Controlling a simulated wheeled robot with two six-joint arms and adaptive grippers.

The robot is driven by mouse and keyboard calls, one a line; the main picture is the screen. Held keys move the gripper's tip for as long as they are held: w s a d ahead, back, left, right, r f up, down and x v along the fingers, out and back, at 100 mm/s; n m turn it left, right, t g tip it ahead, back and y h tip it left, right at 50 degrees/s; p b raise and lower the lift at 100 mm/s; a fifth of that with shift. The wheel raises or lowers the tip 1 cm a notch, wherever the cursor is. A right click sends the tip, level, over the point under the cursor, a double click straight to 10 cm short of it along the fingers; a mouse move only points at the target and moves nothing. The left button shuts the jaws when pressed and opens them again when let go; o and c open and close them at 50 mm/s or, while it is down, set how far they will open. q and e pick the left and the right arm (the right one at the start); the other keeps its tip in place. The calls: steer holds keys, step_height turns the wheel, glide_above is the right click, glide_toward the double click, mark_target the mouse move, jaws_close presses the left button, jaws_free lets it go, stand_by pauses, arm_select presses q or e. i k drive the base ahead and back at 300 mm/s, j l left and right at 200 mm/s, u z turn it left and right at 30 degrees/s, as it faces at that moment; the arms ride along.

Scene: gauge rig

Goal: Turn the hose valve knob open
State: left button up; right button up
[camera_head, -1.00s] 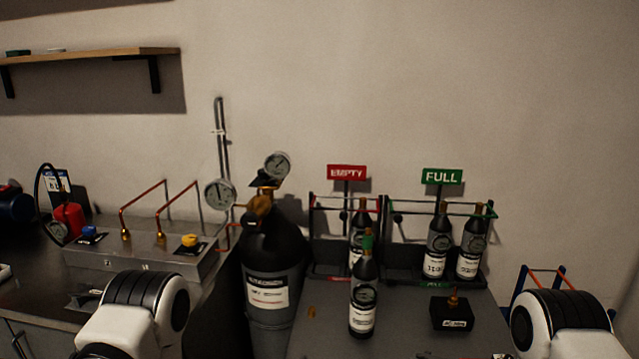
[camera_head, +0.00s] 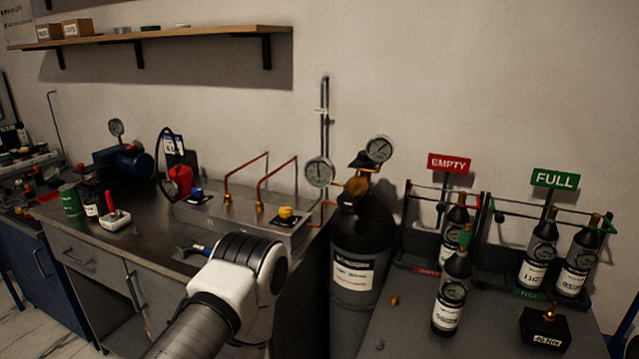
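A yellow knob (camera_head: 286,214) and a blue knob (camera_head: 197,194) sit on dark plates on a low metal box (camera_head: 240,212) with copper pipes, on the bench at left. I cannot tell which is the hose valve knob. A black hose (camera_head: 158,160) loops beside a red canister (camera_head: 180,178) behind the box. A black gas cylinder (camera_head: 361,250) with gauges stands right of the bench. My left arm shows in front of the bench, below and left of the yellow knob; its gripper cannot be made out. My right gripper is out of view.
A dark blue tool (camera_head: 190,253) lies at the bench front, partly hidden by my arm. A red-handled item (camera_head: 114,215), a green can (camera_head: 70,199) and a blue motor-like unit (camera_head: 125,161) stand further left. Several bottles with EMPTY (camera_head: 450,163) and FULL (camera_head: 555,179) signs fill the right table.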

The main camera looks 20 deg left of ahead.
mark_target(197, 192)
steer(key=u, duration=1.35)
